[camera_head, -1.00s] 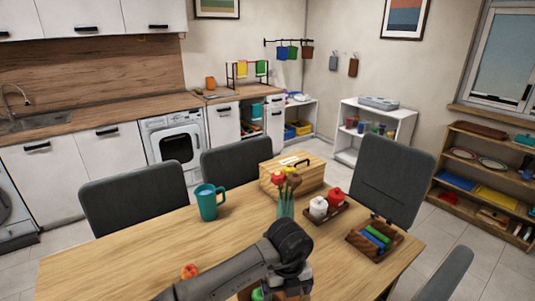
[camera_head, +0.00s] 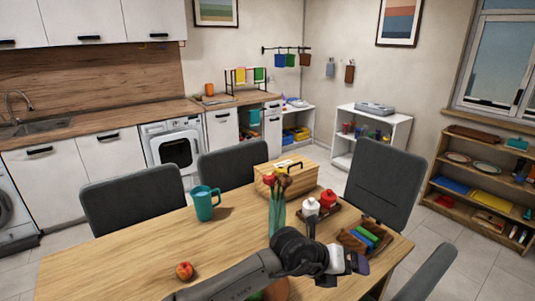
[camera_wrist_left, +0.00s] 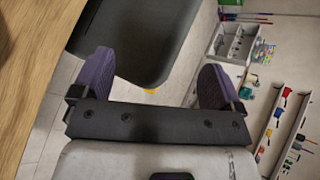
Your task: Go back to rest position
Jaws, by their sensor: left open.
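My left arm reaches in from the bottom of the head view, over the wooden table (camera_head: 120,255). Its gripper (camera_head: 352,263) is near the table's right front edge, just in front of the tray of coloured blocks. In the left wrist view my left gripper (camera_wrist_left: 155,78) is open, its two dark purple fingers wide apart with nothing between them. A dark chair (camera_wrist_left: 135,35) shows beyond the fingers. My right gripper is in neither view.
On the table are a teal mug (camera_head: 205,204), an apple (camera_head: 184,271), a vase (camera_head: 277,215), a wooden box (camera_head: 290,177), red and white jars (camera_head: 320,205) and a block tray (camera_head: 352,240). Dark chairs (camera_head: 140,205) surround it. The table's left part is clear.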

